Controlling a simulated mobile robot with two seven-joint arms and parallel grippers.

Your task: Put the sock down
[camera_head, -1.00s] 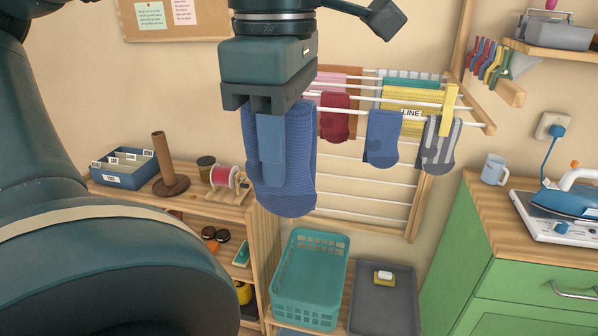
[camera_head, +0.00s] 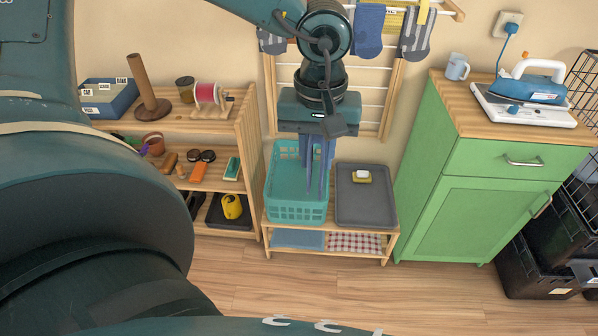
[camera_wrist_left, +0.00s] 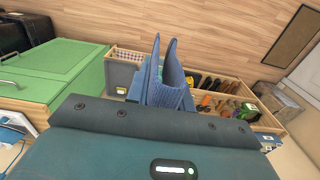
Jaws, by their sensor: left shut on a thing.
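A blue knitted sock (camera_head: 317,172) hangs from my left gripper (camera_head: 318,138), which points down and is shut on it. The sock also shows in the left wrist view (camera_wrist_left: 178,92), hanging in folds below the jaws. In the head view the sock lies in front of or over the right part of a teal open-weave basket (camera_head: 284,209). I cannot tell whether its lower end is inside the basket. My right gripper is not in view.
A wooden shelf unit (camera_head: 247,140) stands left, a green cabinet (camera_head: 432,190) right. Other socks (camera_head: 369,30) hang on the rack behind.

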